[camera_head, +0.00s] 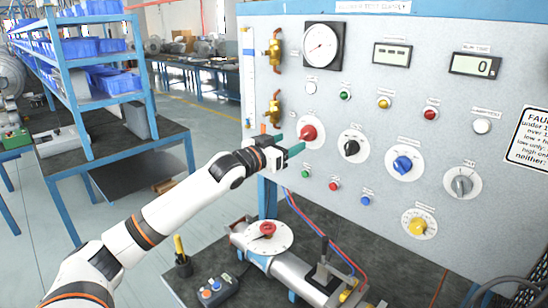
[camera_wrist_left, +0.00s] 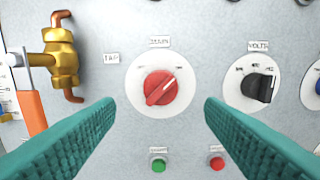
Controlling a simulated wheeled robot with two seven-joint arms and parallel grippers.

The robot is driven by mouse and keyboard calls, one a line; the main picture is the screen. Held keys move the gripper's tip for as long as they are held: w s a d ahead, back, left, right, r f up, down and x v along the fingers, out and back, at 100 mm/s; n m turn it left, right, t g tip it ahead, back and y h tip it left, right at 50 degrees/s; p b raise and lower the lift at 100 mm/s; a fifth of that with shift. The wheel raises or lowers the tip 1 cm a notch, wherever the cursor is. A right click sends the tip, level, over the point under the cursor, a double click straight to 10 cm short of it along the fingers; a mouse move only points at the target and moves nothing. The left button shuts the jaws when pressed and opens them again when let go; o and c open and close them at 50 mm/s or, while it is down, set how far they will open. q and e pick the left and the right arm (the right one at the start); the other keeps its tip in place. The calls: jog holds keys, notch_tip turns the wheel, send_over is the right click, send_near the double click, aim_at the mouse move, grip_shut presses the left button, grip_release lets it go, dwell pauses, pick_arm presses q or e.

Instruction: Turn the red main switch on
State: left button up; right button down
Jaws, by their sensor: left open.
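The red main switch (camera_head: 308,133) is a red rotary knob on a white round plate, at the left of the grey panel. In the left wrist view the red knob (camera_wrist_left: 160,88) sits centred between the fingers, with its ridge tilted up to the right. My left gripper (camera_head: 289,144) is open in front of the panel, with its teal fingers at the knob's lower left. In the left wrist view the fingers stand apart on both sides below the knob, and no contact is visible. My right gripper is not in view.
A black knob (camera_head: 350,146) and a blue knob (camera_head: 402,164) are to the right of the red one. Green (camera_head: 305,174) and red (camera_head: 334,186) buttons are below. Brass valves (camera_head: 274,52) stick out at the panel's left edge. A blower (camera_head: 268,236) stands on the bench below.

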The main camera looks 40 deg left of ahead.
pick_arm(q)
jog(key=shift+s+a+b, duration=0.15)
jog(key=shift+s+b, duration=0.8)
jog(key=shift+s, duration=1.65)
